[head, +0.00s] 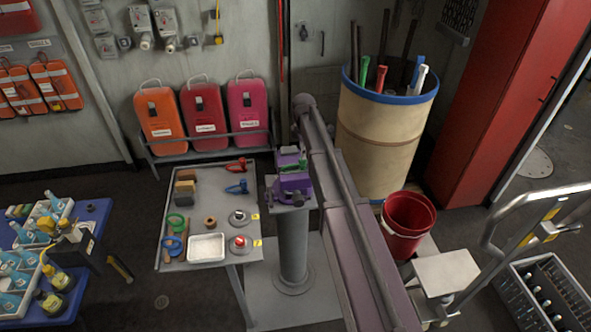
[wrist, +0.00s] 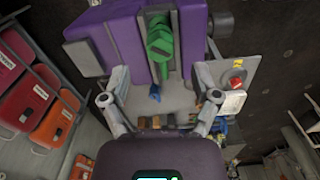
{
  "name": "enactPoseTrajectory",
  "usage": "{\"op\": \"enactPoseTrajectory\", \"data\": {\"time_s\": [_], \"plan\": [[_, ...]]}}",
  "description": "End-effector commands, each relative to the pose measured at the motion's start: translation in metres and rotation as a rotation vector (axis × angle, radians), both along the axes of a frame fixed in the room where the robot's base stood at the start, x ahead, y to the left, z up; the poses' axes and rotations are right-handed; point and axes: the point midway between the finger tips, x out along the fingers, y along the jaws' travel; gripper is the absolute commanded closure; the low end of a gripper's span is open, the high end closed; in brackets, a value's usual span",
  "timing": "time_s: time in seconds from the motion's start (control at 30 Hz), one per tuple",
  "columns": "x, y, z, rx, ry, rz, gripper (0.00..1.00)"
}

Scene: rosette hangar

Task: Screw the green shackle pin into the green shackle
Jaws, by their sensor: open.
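A green shackle (wrist: 160,42) stands between the purple jaws of a vise (wrist: 108,38) in the wrist view. In the head view, green parts (head: 303,165) show at the purple vise (head: 291,185) on its grey pedestal, partly behind my arm. I cannot tell the green pin apart from the shackle. My gripper (wrist: 161,80) is open, its grey fingers spread wide with nothing between them, just below the green part in the wrist picture. My gripper cannot be made out clearly in the head view.
A grey side table (head: 205,195) left of the vise holds a red shackle (head: 236,165), a blue shackle (head: 237,187), a green ring (head: 176,220) and a white tray (head: 206,248). A large barrel (head: 385,140) and a red bucket (head: 407,222) stand to the right.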

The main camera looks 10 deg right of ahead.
Motion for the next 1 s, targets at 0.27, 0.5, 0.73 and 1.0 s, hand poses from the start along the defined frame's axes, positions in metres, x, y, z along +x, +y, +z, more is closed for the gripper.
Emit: {"op": "enactPoseTrajectory", "data": {"time_s": [0.27,0.5,0.73,1.0], "plan": [[0.000,0.000,-0.009,0.000,0.000,-0.001,0.21],[-0.001,0.000,-0.020,0.000,0.000,-0.002,0.21],[-0.001,0.000,-0.020,0.000,0.000,-0.002,0.21],[-0.001,0.000,-0.022,0.000,0.000,-0.002,0.21]]}}
